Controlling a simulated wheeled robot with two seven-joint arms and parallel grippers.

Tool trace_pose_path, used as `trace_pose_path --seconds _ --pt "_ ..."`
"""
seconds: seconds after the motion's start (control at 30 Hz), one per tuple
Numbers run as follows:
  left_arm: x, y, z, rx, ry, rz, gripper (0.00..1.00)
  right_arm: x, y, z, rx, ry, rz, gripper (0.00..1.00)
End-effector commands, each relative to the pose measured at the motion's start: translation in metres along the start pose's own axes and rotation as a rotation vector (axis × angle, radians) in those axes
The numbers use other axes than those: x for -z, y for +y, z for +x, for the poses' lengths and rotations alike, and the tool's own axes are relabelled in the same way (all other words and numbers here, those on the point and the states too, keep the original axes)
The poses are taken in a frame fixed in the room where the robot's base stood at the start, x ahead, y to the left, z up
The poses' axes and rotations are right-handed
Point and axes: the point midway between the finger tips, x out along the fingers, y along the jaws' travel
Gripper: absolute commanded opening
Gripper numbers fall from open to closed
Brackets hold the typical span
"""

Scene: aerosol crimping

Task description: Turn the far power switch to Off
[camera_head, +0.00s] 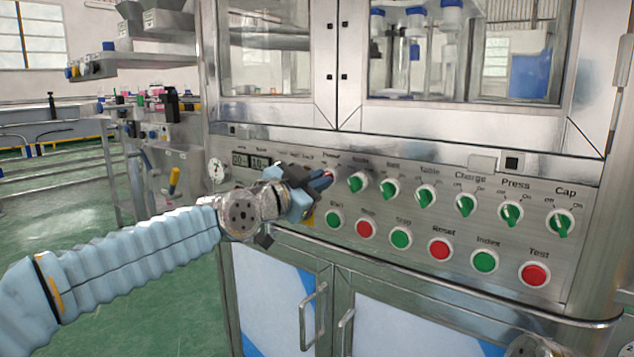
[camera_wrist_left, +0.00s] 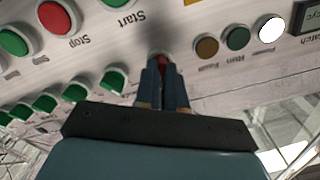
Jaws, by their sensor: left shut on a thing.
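The far power switch, a small red knob (camera_wrist_left: 162,60), sits on the metal control panel (camera_head: 470,170) under the "Power" label, at the far end of the row of selector knobs. My left gripper (camera_head: 322,180) reaches it from the left and covers most of it in the head view. In the left wrist view, the two dark fingers of my left gripper (camera_wrist_left: 163,80) are shut on the red knob, one on each side. The knob's pointer and its Off/On marks are hidden, so its setting cannot be read. My right gripper is not in view.
A row of green selector knobs (camera_head: 425,197) runs right of the power switch. Green and red push buttons (camera_head: 440,249) lie below it. A pressure gauge (camera_head: 216,169) and a digital display (camera_head: 250,161) are to the left. Cabinet door handles (camera_head: 312,314) stick out below.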

Motion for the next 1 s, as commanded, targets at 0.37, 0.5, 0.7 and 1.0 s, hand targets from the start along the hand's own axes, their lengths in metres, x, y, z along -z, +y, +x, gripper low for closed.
trace_pose_path --seconds 0.37,0.5,0.7,1.0 --pt "-0.001 0.001 0.0 -0.002 -0.001 -0.122 0.0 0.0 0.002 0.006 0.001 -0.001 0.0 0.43" --pt "-0.001 0.001 0.0 -0.002 0.0 -0.232 0.0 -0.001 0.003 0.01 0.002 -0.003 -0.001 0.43" --pt "-0.001 0.001 0.0 -0.002 -0.001 -0.419 0.0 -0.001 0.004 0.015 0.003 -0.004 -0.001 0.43" --pt "-0.001 0.001 0.0 -0.002 -0.001 -0.698 0.0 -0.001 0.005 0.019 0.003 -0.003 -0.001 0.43"
